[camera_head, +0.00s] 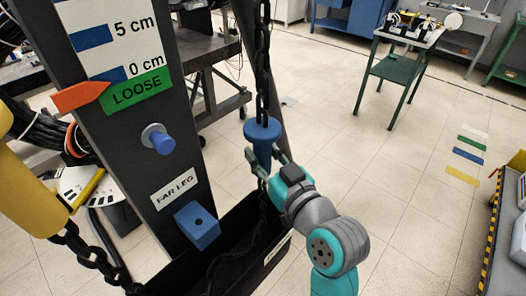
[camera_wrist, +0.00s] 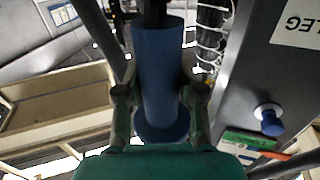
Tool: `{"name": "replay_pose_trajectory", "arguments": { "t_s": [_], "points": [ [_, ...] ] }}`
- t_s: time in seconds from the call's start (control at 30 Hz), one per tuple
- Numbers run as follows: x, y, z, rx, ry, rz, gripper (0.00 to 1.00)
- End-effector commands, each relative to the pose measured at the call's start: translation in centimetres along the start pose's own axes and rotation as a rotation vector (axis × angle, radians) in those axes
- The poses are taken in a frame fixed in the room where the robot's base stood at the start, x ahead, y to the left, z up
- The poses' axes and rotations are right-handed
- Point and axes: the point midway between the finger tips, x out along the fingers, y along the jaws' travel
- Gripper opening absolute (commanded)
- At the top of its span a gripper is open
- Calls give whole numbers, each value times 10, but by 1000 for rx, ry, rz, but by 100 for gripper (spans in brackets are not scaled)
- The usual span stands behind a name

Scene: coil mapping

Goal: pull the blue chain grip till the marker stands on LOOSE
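The blue chain grip (camera_head: 262,132) hangs on a dark chain (camera_head: 263,60), its wide flange at the top and its narrower body below. My gripper (camera_head: 266,160) is around the narrow body, just under the flange. In the wrist view the blue grip (camera_wrist: 160,75) stands between my fingers (camera_wrist: 160,100), which appear to touch it on both sides. The orange marker (camera_head: 80,97) points right at the scale on the dark post. Its tip is at the upper left edge of the green LOOSE band (camera_head: 140,92), just below the blue 0 cm block (camera_head: 101,78).
A blue knob (camera_head: 160,140) and a blue block (camera_head: 197,225) stick out of the post (camera_head: 140,175). A black bin (camera_head: 165,270) lies below the grip. A yellow body (camera_head: 30,170) with a heavy chain (camera_head: 90,255) is at left.

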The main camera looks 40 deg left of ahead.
Motion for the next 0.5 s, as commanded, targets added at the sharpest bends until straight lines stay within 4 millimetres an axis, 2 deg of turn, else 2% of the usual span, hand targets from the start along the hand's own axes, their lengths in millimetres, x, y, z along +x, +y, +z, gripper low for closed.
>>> {"name": "replay_pose_trajectory", "arguments": {
  "t_s": [0.03,0.07,0.1,0.37,0.5],
  "points": [
    [0,0,1,1,-1,0,54],
    [0,0,0,0,-1,0,61],
    [0,0,0,0,0,0,63],
    [0,0,-1,0,1,0,63],
    [-8,1,-1,-1,2,2,63]
  ]
}}
